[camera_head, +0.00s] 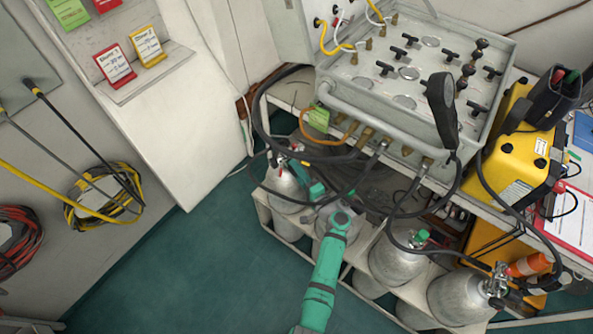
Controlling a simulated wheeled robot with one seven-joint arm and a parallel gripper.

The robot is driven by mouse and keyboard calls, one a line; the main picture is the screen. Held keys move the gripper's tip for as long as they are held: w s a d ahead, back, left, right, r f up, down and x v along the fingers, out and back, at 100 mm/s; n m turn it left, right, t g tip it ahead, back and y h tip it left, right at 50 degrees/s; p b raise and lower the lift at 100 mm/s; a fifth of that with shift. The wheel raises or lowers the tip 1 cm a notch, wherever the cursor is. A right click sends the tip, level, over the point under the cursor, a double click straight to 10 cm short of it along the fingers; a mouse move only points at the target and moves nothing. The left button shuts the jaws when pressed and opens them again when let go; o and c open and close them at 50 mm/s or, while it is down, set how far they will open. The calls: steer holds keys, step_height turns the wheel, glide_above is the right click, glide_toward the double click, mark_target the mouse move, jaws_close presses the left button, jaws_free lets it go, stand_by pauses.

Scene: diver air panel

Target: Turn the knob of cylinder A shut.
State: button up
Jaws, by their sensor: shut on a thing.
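Several grey gas cylinders stand in a white rack under the bench. The leftmost cylinder (281,187) has a valve with dark and reddish parts at its top. My teal arm reaches up from the bottom middle, and its wrist bends left to this valve. My gripper (302,168) is small in view and partly hidden there; it is shut on what looks like the valve knob. The knob itself can hardly be seen. No letter can be read on the cylinders, so I cannot tell from a label which is A. A third cylinder (397,262) has a green knob (422,236).
The grey air panel (425,60) stands on the bench above, with black hoses looping down close to my wrist. A yellow case (518,150) and a clipboard (575,215) are at right. Cable coils (103,195) hang at left. The green floor (190,260) at lower left is clear.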

steer(key=shift+d+m, duration=0.1)
steer(key=shift+m, duration=2)
steer(key=shift+f, duration=0.1)
steer(key=o, duration=1)
steer(key=shift+o, duration=0.2)
